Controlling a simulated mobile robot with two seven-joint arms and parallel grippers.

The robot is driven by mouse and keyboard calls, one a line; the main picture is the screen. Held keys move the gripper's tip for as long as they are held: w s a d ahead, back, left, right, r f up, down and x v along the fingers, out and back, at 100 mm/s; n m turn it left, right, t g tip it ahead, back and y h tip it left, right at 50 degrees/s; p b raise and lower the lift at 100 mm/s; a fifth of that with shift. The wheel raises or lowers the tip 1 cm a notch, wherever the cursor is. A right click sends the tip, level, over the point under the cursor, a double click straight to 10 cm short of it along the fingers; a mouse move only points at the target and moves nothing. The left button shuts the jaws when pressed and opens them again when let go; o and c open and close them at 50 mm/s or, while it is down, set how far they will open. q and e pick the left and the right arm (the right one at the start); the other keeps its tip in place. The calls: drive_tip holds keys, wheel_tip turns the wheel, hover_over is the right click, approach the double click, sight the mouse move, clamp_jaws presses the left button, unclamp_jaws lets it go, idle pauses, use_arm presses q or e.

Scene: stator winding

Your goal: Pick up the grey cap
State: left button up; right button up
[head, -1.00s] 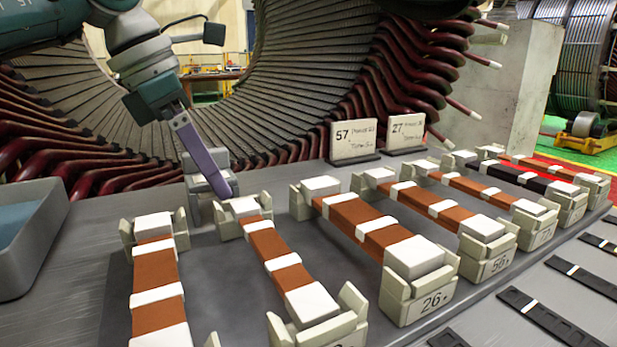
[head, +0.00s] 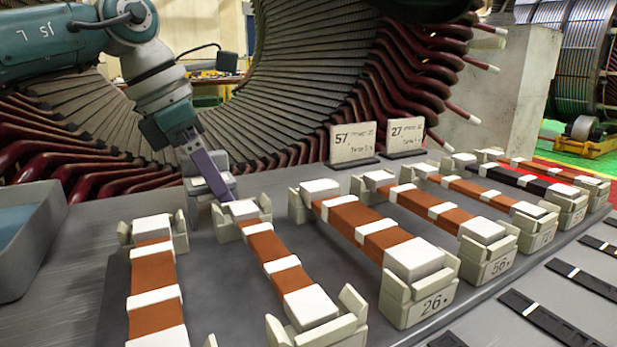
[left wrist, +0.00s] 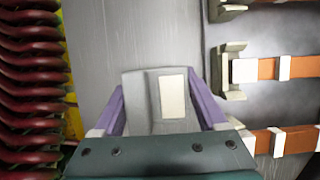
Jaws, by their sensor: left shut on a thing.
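The grey cap (left wrist: 139,102), a grey block with a cream rectangular patch, sits between the two purple fingers of my left gripper (left wrist: 158,84) in the left wrist view. The fingers are shut on its sides. In the head view the cap (head: 221,160) is partly hidden behind the near finger of my left gripper (head: 228,188), at the back left of the grey table. I cannot tell whether it is clear of the tabletop. My right gripper is not in view.
Several copper bars with white bands (head: 266,243) rest on cream holders in front and to the right. Label stands (head: 352,144) are behind them. A grey bin (head: 45,240) is at the left. The large stator (head: 290,90) with dark red windings rises behind the table.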

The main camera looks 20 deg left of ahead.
use_arm(q)
drive_tip(key=c, duration=0.4)
drive_tip(key=shift+r, duration=0.15)
